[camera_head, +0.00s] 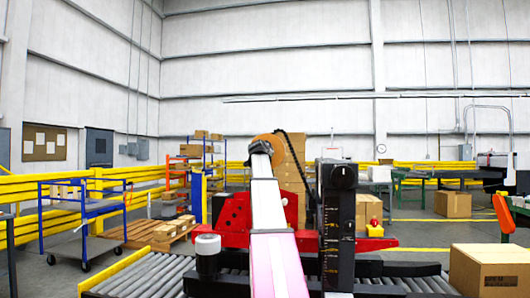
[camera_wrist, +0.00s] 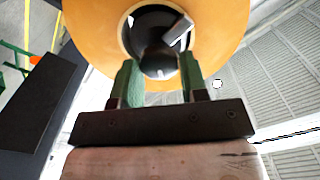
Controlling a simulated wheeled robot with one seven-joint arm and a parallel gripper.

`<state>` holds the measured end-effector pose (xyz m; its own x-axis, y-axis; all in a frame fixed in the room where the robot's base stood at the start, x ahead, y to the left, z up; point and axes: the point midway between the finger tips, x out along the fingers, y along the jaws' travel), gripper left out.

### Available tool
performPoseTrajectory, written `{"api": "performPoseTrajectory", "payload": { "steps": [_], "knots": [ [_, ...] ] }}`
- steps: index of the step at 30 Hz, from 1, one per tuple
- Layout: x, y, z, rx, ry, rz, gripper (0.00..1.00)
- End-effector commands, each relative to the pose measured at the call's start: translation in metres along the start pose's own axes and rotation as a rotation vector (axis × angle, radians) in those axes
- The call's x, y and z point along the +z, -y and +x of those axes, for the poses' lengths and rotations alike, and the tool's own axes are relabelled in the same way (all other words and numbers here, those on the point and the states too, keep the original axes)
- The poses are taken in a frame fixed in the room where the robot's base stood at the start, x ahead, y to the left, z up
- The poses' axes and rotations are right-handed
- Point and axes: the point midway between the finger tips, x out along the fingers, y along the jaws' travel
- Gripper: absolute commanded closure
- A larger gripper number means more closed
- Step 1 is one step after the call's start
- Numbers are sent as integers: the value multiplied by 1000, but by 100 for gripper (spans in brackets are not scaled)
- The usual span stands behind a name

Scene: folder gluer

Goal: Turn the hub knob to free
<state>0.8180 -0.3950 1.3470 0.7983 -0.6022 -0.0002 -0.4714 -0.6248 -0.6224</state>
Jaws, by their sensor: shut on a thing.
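In the wrist view, a dark rounded knob (camera_wrist: 160,62) sits at the middle of a large orange disc (camera_wrist: 222,28). The disc's dark centre has a pale bar-like piece (camera_wrist: 179,31) beside the knob. My gripper (camera_wrist: 160,74) has its two green fingers on either side of the knob and is shut on it. The knob's mark and exact setting cannot be made out. In the head view the orange disc (camera_head: 273,146) stands high at the middle, partly hidden. The knob and my gripper cannot be made out there.
A black upright post (camera_head: 338,225) with a round top stands just right of the disc. Red machine parts (camera_head: 233,215) flank it. A roller conveyor (camera_head: 150,277) runs in front. A carton (camera_head: 492,270) sits at the right, and a blue cart (camera_head: 85,215) stands left.

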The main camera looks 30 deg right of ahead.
Motion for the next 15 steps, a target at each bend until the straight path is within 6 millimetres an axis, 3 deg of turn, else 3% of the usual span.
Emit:
{"api": "performPoseTrajectory", "payload": {
  "steps": [15],
  "knots": [
    [0, -2, 0, 1, 0, 489, 84]
  ]
}}
